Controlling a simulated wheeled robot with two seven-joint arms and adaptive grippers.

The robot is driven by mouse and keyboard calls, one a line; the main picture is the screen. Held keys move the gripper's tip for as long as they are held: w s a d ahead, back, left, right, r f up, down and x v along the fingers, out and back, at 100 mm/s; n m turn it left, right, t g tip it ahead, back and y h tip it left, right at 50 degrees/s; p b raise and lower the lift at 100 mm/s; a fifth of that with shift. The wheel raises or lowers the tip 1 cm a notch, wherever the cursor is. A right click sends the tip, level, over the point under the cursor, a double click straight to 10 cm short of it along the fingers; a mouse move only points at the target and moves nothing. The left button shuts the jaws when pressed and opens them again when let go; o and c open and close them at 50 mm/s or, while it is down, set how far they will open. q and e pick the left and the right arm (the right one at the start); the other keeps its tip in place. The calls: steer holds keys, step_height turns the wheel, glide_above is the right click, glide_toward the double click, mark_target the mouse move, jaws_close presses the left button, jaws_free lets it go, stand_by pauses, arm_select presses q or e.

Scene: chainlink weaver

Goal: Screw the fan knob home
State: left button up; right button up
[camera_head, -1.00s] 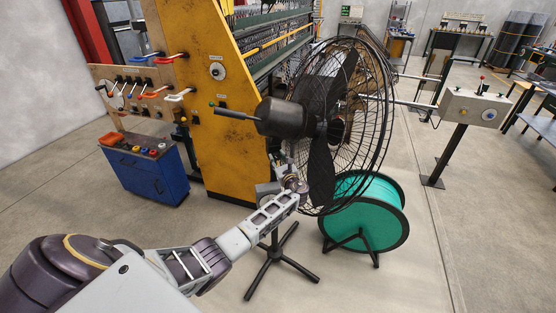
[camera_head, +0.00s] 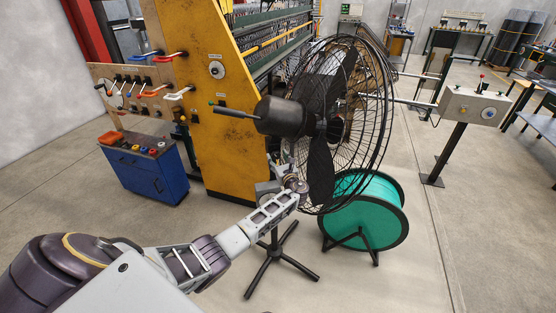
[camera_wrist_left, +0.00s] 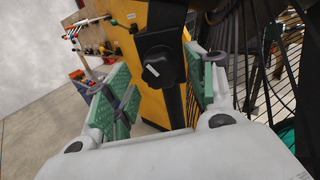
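The black pedestal fan (camera_head: 322,120) stands in front of the yellow machine, with its round wire cage facing right and its dark motor housing on the left. The black lobed fan knob (camera_wrist_left: 158,64), with a white mark on its face, shows on the fan's post in the left wrist view. My left gripper (camera_head: 291,172) is at the post below the motor. In the left wrist view, the gripper's green-padded fingers (camera_wrist_left: 160,95) are wide apart, one on each side of the knob and post, and grip nothing. In the head view the knob is not clearly visible. My right gripper is out of view.
A green cable reel (camera_head: 362,222) stands just right of the fan's dark tripod foot (camera_head: 270,268). The yellow machine panel (camera_head: 215,130) is behind and left, with a blue cabinet (camera_head: 150,175) beside it. A grey control box (camera_head: 475,107) stands on a post at right. Front-right floor is clear.

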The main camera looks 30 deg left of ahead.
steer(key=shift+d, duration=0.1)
arm_select(q)
steer(key=shift+r, duration=0.1)
steer(key=v, duration=1.2)
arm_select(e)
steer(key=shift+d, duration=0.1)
arm_select(q)
steer(key=shift+f, duration=0.2)
stand_by(0.5)
